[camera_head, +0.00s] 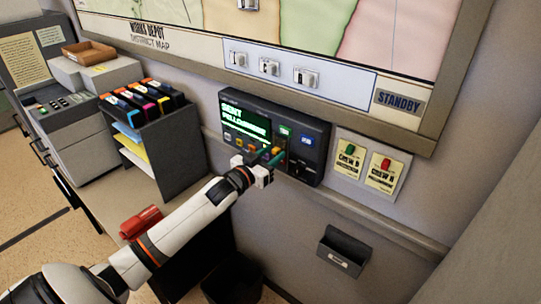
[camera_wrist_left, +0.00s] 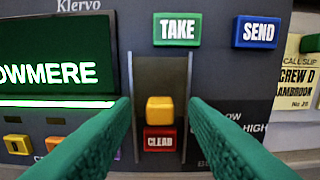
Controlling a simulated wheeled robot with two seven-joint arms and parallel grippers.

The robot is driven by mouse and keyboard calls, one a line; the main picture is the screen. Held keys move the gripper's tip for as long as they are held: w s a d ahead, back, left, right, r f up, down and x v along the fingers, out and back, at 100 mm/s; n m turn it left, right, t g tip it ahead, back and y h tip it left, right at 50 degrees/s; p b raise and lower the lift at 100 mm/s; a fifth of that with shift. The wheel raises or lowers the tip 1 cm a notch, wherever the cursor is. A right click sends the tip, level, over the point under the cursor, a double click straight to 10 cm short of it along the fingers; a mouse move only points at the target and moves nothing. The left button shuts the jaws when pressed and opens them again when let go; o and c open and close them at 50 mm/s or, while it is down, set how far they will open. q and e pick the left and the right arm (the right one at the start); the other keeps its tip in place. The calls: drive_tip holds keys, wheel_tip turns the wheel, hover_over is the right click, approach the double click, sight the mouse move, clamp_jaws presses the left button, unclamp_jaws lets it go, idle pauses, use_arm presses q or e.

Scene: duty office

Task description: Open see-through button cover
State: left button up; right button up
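The see-through cover (camera_wrist_left: 160,75) shows in the left wrist view as a dim clear panel between two upright rails on the dark console. A yellow block (camera_wrist_left: 160,110) sits low between the rails, just above a red button (camera_wrist_left: 160,140) labelled CLEAR. The cover's lower edge is hard to make out. My left gripper (camera_wrist_left: 160,106) is open, its green fingers either side of the yellow block with gaps on both sides. In the head view my left gripper (camera_head: 269,160) is close to the console front and hides part of it. My right gripper is not in view.
The console (camera_head: 316,150) is on the wall. Green TAKE (camera_wrist_left: 177,29) and blue SEND (camera_wrist_left: 256,32) buttons are above the fingers, beside a lit screen (camera_wrist_left: 55,60). A crew slip board (camera_head: 370,165) is to the right. A file rack (camera_head: 165,135) stands left.

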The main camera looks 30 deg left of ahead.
use_arm(q)
drive_tip(key=shift+s, duration=0.1)
drive_tip(key=s+b, duration=0.2)
drive_tip(key=s, duration=0.9)
drive_tip(key=shift+s+a, duration=0.4)
drive_tip(key=shift+a, duration=0.05)
